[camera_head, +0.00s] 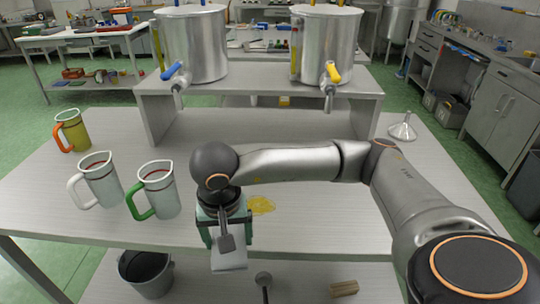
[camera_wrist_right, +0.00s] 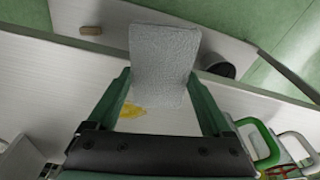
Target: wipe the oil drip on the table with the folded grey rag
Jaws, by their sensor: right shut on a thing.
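The folded grey rag (camera_head: 230,262) hangs in my right gripper (camera_head: 226,244), over the table's front edge in the head view. In the right wrist view the rag (camera_wrist_right: 163,55) is pinched between the two green fingers of the gripper (camera_wrist_right: 160,92). The oil drip (camera_head: 262,205) is a yellow smear on the table (camera_head: 310,228), just right of and behind the gripper. It also shows in the right wrist view as a yellow patch (camera_wrist_right: 133,111), partly hidden beside the left finger. The rag appears apart from the drip. My left gripper is not in view.
Left of the gripper stand a green-handled jug (camera_head: 160,192), a white-handled jug (camera_head: 100,180) and an orange-handled jug (camera_head: 73,130). Two steel tanks (camera_head: 193,45) (camera_head: 325,45) stand on a riser (camera_head: 260,85) behind. A funnel (camera_head: 402,128) lies back right. A bucket (camera_head: 146,272) is below.

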